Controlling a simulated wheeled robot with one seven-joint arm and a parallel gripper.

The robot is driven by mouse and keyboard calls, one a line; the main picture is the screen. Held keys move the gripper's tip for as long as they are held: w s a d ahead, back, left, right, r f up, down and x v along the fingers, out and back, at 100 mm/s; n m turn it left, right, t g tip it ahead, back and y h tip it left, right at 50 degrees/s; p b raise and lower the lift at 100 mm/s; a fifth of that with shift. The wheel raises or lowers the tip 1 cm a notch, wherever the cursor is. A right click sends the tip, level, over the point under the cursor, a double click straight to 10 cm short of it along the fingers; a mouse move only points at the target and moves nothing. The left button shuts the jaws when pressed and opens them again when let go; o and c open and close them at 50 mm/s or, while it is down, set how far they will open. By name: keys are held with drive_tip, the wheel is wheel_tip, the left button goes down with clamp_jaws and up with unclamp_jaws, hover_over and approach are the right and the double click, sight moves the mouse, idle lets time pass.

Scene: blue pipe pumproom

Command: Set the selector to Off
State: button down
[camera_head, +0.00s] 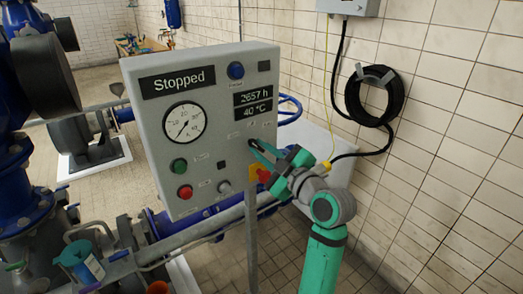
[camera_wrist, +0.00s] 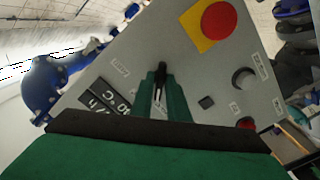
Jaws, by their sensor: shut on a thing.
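The grey control panel (camera_head: 222,140) stands on a post, with "Stopped" on its display (camera_head: 178,82). My gripper (camera_head: 262,150) reaches the panel's right side, above the red and yellow emergency stop. In the wrist view its green fingers (camera_wrist: 160,90) are shut on a small black selector (camera_wrist: 161,70).
The emergency stop (camera_wrist: 215,20) is close to my fingers. A grey knob (camera_wrist: 243,78), a red button (camera_head: 185,192), a green button (camera_head: 179,165), a blue lamp (camera_head: 235,71) and a gauge (camera_head: 184,123) are on the panel. Blue pipes (camera_head: 200,221) run behind. A black hose coil (camera_head: 375,95) hangs on the wall.

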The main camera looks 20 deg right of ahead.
drive_tip(key=m, duration=0.4)
drive_tip(key=shift+f+m, duration=0.1)
drive_tip(key=shift+m, duration=2)
drive_tip(key=c, duration=1.8)
unclamp_jaws()
drive_tip(key=shift+c, duration=0.2)
drive_tip(key=shift+s, duration=0.1)
drive_tip(key=v, duration=1)
drive_tip(key=shift+s, duration=0.35)
